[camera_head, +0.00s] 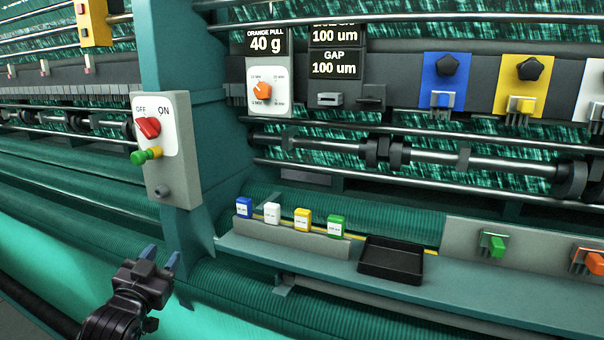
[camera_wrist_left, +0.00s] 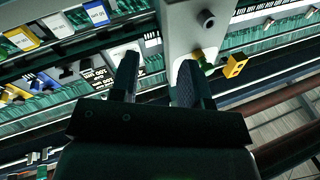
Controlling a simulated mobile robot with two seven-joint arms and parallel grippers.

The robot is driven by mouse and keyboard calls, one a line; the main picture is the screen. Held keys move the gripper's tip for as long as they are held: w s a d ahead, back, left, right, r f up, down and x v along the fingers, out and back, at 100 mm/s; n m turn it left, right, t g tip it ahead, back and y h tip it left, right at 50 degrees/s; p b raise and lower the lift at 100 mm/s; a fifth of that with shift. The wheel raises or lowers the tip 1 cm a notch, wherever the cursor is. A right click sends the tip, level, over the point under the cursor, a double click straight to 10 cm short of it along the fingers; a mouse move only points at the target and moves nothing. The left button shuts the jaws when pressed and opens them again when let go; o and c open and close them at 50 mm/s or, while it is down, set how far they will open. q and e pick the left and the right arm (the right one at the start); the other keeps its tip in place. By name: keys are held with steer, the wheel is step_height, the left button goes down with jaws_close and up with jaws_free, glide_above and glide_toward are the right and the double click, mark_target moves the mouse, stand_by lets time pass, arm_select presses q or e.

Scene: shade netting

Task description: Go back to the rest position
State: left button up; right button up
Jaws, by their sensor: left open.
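My left gripper (camera_head: 160,258) is at the lower left of the head view, open and empty. It hangs in front of the machine, below the grey switch box (camera_head: 168,150) and clear of it. In the left wrist view its two fingers (camera_wrist_left: 157,80) stand apart with nothing between them. My right gripper is not in view.
A ledge (camera_head: 400,290) at the right holds several small coloured blocks (camera_head: 302,220) and a black tray (camera_head: 391,261). Horizontal rollers (camera_head: 480,160) run behind. Open space surrounds the gripper.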

arm_select(q)
steer(key=s+f+n+g+y, duration=0.2)
steer(key=s+f+g, duration=0.6)
steer(key=s+f, duration=2)
step_height(320, 180, down, 4)
steer(key=shift+s+d+r+n, duration=0.25)
steer(key=shift+d+n, duration=0.05)
steer(key=shift+n, duration=0.3)
